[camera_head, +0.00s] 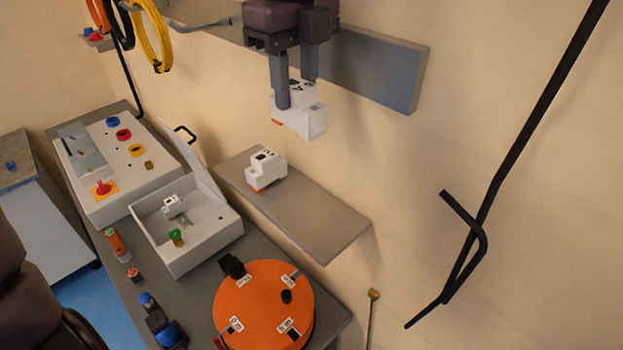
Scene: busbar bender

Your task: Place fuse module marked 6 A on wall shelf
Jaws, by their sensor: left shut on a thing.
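My left gripper (296,93) is at the top centre, pointing down, shut on a white fuse module (304,121) with orange at its lower edge. The module is held in the air in front of the wall; its marking is too small to read. A second white fuse module (265,171) stands on the lower grey wall shelf (328,216), near its left end. The held module appears higher in the picture than this shelf and to the right of the standing module. An upper grey wall shelf (385,75) runs behind the gripper, which partly hides it. My right gripper is not in view.
The right half of the lower shelf is bare. Below are an orange disc (262,305), an open white box (205,239) holding small parts, and a control panel (132,180). Cable coils (153,38) hang at upper left. A black bent bar (500,170) is at right.

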